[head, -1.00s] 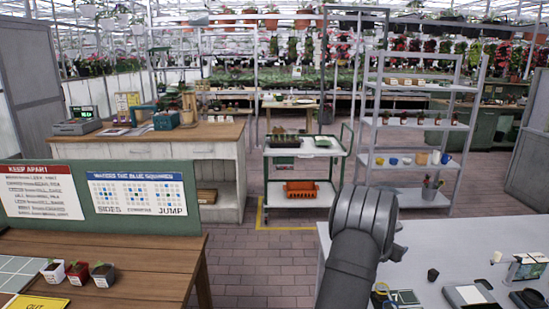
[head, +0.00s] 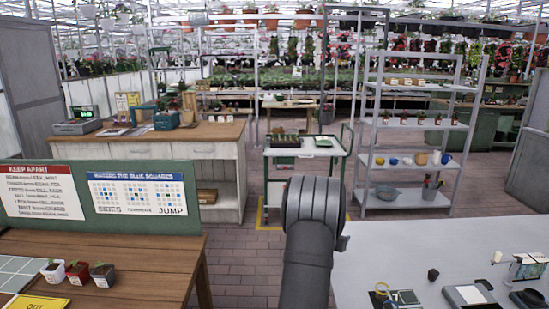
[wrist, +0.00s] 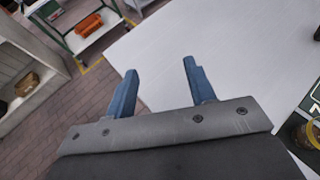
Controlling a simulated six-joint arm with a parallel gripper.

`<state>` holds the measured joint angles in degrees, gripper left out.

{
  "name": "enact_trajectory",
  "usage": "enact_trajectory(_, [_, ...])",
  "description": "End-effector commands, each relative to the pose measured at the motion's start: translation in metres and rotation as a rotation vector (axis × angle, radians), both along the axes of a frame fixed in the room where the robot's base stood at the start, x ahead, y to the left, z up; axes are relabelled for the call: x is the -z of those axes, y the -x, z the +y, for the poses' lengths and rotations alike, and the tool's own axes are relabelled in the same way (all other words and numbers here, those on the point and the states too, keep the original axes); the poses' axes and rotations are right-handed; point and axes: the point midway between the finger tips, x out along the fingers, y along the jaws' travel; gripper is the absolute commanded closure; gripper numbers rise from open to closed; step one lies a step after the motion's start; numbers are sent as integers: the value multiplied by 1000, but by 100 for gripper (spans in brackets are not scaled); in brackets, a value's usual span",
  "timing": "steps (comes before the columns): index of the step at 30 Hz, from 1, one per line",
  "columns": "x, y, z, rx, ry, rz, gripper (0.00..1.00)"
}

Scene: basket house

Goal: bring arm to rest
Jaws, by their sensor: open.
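My arm (head: 308,235) rises from the bottom middle of the head view, its grey rounded joint in front of the aisle and the trolley's lower part. My gripper is hidden behind the arm in the head view. In the wrist view my gripper (wrist: 158,85) shows two blue fingers set well apart, with nothing between them. Behind them lies the white tabletop (wrist: 165,50), which also shows in the head view (head: 390,260).
A trolley (head: 305,150) with seedling trays stands in the aisle. On the white table are a small black pot (head: 433,274), a scale-like device (head: 470,297) and tape rings (head: 382,296). A wooden table (head: 130,265) with several potted seedlings is at left.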

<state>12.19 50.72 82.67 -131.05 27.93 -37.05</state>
Motion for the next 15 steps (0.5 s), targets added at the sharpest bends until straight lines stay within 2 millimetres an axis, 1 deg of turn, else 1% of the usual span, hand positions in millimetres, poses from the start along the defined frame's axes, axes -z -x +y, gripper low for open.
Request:
enact_trajectory(1, [0, -2, 12, -17, 0, 1, 50])
enact_trajectory(9, [0, -9, 64, -89, 0, 0, 50])
enact_trajectory(15, [0, -12, 96, -134, 2, -1, 50])
